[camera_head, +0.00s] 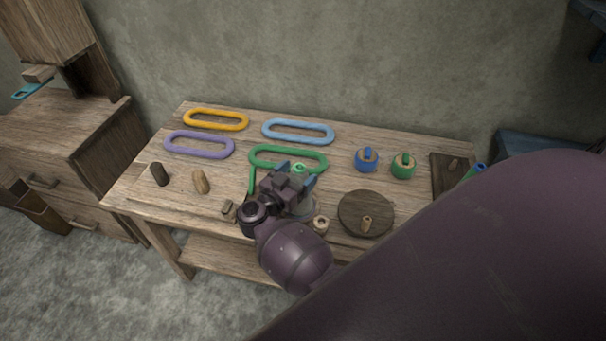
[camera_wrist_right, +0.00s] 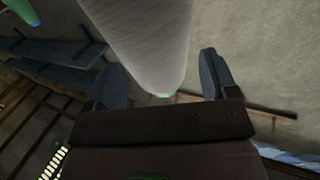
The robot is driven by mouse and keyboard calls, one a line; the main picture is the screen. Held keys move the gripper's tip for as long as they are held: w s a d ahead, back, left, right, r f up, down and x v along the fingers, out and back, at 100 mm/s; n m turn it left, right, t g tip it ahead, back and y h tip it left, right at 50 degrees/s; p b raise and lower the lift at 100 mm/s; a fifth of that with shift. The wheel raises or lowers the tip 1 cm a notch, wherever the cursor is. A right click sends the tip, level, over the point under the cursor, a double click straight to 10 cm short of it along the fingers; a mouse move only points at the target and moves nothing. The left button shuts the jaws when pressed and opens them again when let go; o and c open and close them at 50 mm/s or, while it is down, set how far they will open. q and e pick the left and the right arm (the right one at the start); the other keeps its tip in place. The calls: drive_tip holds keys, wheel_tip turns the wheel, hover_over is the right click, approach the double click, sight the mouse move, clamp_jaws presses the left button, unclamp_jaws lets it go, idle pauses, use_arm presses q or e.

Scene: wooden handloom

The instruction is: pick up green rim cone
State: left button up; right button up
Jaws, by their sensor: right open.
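A pale grey cone (camera_wrist_right: 150,40) with a green edge at its narrow end stands between the two fingers of my right gripper (camera_wrist_right: 162,76) in the right wrist view. Gaps show between the cone and both fingers, so the gripper is open around it. In the head view the right gripper (camera_head: 298,180) is over the front middle of the table. A small green ring of the cone (camera_head: 299,168) shows by its fingers, and the gripper hides most of the rest. My left gripper is not in view.
My own arm covers the lower right.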

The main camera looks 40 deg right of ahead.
drive_tip(key=shift+w+d, duration=0.25)
drive_tip(key=shift+d, duration=0.35)
drive_tip(key=shift+a, duration=0.15)
drive_tip(key=shift+c, duration=0.2)
drive_tip(key=c, duration=1.4)
